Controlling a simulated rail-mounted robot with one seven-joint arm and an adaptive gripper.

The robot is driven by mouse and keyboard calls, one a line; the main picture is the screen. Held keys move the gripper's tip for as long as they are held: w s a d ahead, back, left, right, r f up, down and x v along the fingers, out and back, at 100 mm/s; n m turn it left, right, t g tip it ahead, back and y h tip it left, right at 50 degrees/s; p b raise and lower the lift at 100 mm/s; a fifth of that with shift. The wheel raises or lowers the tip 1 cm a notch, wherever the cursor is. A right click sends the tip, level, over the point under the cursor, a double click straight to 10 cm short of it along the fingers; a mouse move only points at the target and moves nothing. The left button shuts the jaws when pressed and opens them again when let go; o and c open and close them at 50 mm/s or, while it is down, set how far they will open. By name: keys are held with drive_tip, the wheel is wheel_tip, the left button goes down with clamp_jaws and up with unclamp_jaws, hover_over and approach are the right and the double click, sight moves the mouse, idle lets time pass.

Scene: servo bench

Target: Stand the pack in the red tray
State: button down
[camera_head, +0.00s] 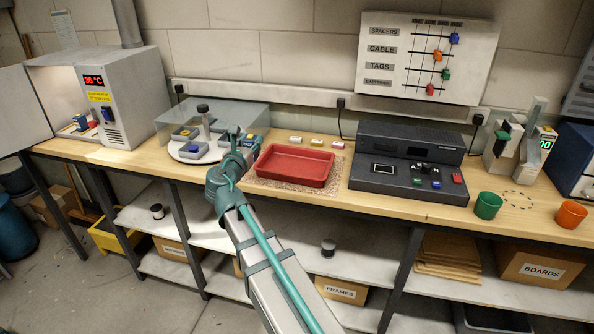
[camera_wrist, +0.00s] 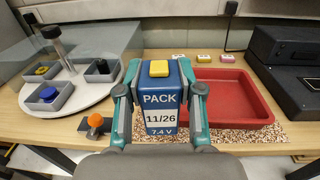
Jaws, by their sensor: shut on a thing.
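The red tray (camera_wrist: 268,117) is shallow and empty, just right of the pack. In the head view, the red tray (camera_head: 296,170) lies on a speckled mat, and my gripper (camera_head: 240,140) is to its left. The pack is mostly hidden there. I cannot tell whether its base touches anything.
A round white turntable (camera_head: 190,157) with small grey bins and a post stands left of my gripper, beside a clear cover. Small coloured blocks (camera_head: 317,142) line up behind the tray. A dark console (camera_head: 400,180) stands right of the tray. An orange knob (camera_wrist: 95,120) is at front left.

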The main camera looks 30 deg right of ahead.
drive_tip(key=shift+s+d+r+m+g+h, duration=0.3)
drive_tip(key=shift+d+r+m+g+h, duration=0.2)
drive_tip(key=shift+d+r+h, duration=0.15)
drive_tip(key=w+d+f, duration=0.1)
drive_tip(key=d+f, duration=0.2)
drive_tip(key=d, duration=0.1)
drive_tip(key=w+d+f, duration=0.1)
drive_tip(key=d+f, duration=0.2)
drive_tip(key=d, duration=0.1)
drive_tip(key=w+d+f+p, duration=0.1)
drive_tip(key=d+f, duration=0.2)
drive_tip(key=d, duration=0.2)
drive_tip(key=shift+f, duration=0.1)
drive_tip(key=shift+d+f, duration=0.15)
drive_tip(key=shift+f, duration=0.75)
drive_tip(key=shift+d+f, duration=0.1)
drive_tip(key=shift+f, duration=0.8)
drive_tip(key=shift+f+b, duration=0.1)
drive_tip(key=shift+b, duration=0.2)
drive_tip(key=c, duration=0.7)
unclamp_jaws()
drive_tip(key=shift+c, duration=0.2)
